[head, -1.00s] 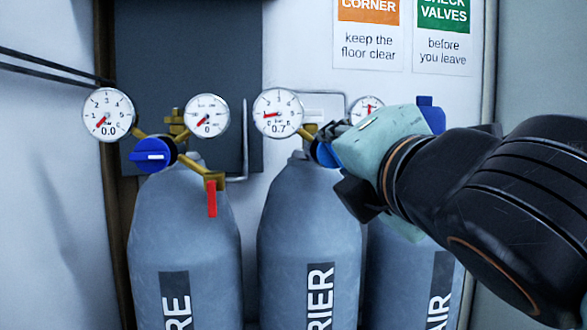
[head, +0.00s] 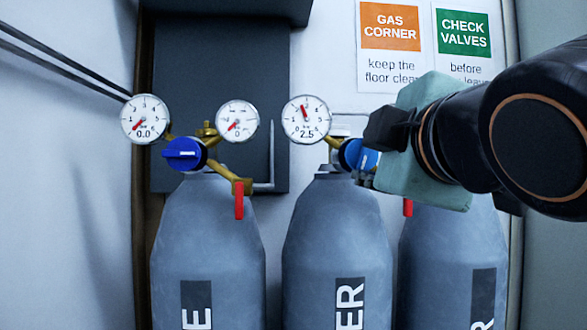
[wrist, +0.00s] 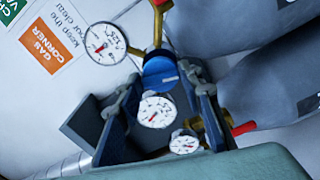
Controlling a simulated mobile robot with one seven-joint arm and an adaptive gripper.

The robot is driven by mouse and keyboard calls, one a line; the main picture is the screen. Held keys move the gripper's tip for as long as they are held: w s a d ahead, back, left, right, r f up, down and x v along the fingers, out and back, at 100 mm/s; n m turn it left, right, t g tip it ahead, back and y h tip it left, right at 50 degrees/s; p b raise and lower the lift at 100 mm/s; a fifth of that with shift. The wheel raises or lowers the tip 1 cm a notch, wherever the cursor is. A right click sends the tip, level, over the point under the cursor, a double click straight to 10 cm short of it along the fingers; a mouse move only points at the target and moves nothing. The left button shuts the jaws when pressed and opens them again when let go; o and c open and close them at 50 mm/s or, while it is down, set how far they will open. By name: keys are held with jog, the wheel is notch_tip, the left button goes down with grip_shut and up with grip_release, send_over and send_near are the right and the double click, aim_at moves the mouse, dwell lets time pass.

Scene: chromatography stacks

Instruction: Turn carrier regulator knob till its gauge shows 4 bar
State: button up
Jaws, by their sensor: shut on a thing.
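The carrier regulator's gauge (head: 306,119) is a round white dial above the middle cylinder (head: 337,245) and reads 2.5, its red needle pointing up and slightly left. The same gauge shows in the wrist view (wrist: 106,43). The blue carrier knob (head: 350,152) sits to the right of and below this gauge, partly covered by my gripper (head: 366,165). In the wrist view the fingers of my gripper (wrist: 160,82) are on either side of the blue knob (wrist: 158,70), shut on it. My gripper hides the regulator's right side in the head view.
The left cylinder (head: 207,255) has its own blue knob (head: 184,154), a gauge at 0.0 (head: 145,119), a second gauge (head: 237,121) and a red lever (head: 239,201) close by. The right cylinder (head: 450,250) stands below my gripper. A wall (head: 340,60) is behind.

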jog(key=shift+m+b, duration=0.6)
jog(key=shift+m, duration=0.5)
jog(key=o, duration=1.2)
jog(key=shift+c, duration=0.2)
